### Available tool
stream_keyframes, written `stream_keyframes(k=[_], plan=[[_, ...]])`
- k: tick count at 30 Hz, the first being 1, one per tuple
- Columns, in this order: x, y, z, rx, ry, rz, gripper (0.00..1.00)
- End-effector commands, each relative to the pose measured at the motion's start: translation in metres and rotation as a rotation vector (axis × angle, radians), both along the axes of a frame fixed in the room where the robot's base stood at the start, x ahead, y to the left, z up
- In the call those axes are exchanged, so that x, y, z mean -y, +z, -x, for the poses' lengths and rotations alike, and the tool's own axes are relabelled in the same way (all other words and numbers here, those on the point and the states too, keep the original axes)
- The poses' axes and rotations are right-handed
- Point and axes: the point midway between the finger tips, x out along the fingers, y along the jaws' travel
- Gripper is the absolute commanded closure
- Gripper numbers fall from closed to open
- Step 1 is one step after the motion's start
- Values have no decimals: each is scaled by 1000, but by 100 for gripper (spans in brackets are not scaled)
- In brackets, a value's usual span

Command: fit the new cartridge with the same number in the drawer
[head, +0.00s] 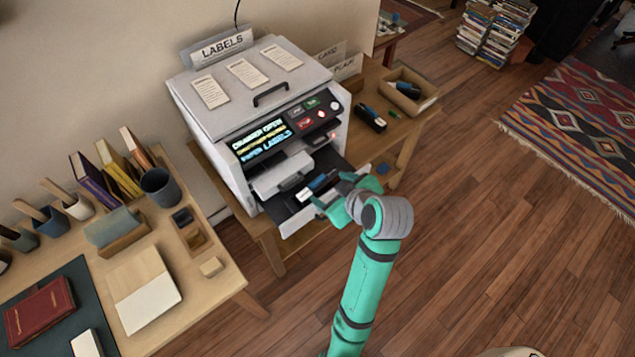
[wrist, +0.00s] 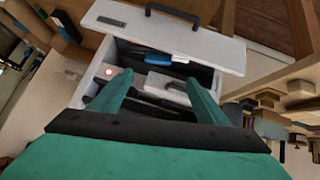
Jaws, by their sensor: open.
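The white label printer (head: 215,118) has its front drawer (head: 293,224) pulled out. A dark cartridge with blue and white parts (head: 316,186) lies in the drawer. In the wrist view a blue and dark cartridge (wrist: 150,56) lies in the open tray, just beyond my fingertips. My gripper (head: 331,191) is open over the drawer; its two fingers (wrist: 157,77) stand apart with nothing clearly held between them. On the side table lies a black cartridge with a blue end (head: 370,118). Another blue and dark cartridge (head: 407,89) sits in a wooden tray (head: 426,102). No cartridge number is readable.
The printer's lit screen (head: 262,139) is above the drawer. The left desk (head: 205,270) holds a cup (head: 160,187), books and small boxes.

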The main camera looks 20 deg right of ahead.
Motion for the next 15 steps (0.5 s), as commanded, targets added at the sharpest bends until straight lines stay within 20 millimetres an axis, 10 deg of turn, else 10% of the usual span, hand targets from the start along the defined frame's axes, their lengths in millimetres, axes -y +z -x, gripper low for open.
stream_keyframes(k=[15], plan=[[-6, -39, -39, -1, 1, 0, 31]])
